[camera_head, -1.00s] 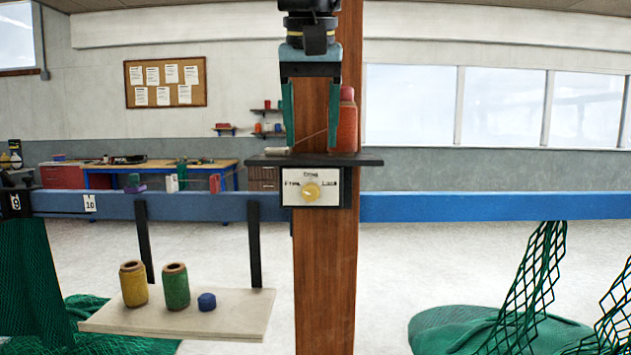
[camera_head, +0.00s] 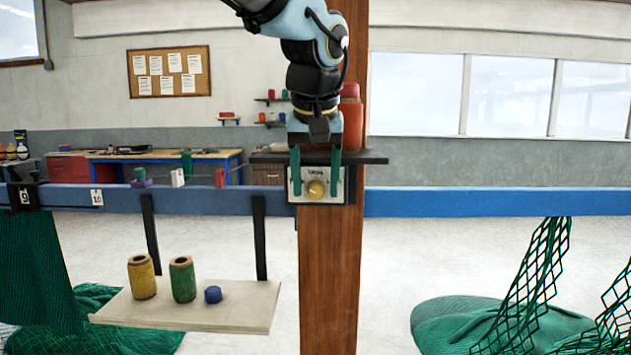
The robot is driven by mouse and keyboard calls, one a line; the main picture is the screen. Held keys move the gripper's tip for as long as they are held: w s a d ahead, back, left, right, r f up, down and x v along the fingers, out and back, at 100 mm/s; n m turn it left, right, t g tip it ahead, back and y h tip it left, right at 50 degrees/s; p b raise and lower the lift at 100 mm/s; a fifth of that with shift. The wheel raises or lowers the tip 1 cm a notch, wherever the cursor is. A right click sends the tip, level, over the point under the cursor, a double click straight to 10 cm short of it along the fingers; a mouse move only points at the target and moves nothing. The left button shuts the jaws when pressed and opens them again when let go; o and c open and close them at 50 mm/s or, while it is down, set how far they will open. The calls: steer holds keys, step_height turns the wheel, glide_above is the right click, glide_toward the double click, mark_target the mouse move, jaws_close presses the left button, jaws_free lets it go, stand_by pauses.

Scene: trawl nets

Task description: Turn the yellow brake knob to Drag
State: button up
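The yellow brake knob (camera_head: 317,189) sits at the middle of a white label plate (camera_head: 317,198) on the wooden post. The word Drag is above the knob; the side words are covered by my fingers. The knob's pointing direction is too small to tell for sure. My gripper (camera_head: 316,193) hangs down in front of the plate, with one green finger on each side of the knob. The fingers are open, with gaps between them and the knob. How far they stand in front of the plate cannot be told.
A dark shelf (camera_head: 372,159) juts out just above the plate, with a red spool (camera_head: 352,120) on it behind my arm. A blue rail (camera_head: 450,203) runs across. A board (camera_head: 235,305) with spools hangs at lower left. Green nets (camera_head: 485,322) lie at right.

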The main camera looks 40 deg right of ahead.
jaws_close()
steer(key=shift+d+y, duration=0.1)
steer(key=shift+y, duration=0.2)
stand_by(0.4)
steer(key=shift+s+d+m+t+y, duration=0.2)
steer(key=shift+m+t+y, duration=0.1)
steer(key=shift+t+y, duration=0.4)
steer(key=shift+s+d+f+m+t+y, duration=0.1)
steer(key=shift+m+t+y, duration=0.1)
steer(key=shift+t+y, duration=0.4)
steer(key=shift+s+d+f+m+t+y, duration=0.1)
steer(key=shift+m+t+y, duration=0.1)
steer(key=shift+t+y, duration=0.4)
steer(key=t+y, duration=0.2)
steer(key=m+t+y, duration=0.1)
steer(key=shift+s+d+f+t+y+b, duration=0.15)
steer(key=shift+d+f+t+y+b, duration=0.05)
steer(key=shift+f+t+y+b, duration=0.1)
steer(key=shift+o, duration=0.3)
jaws_free()
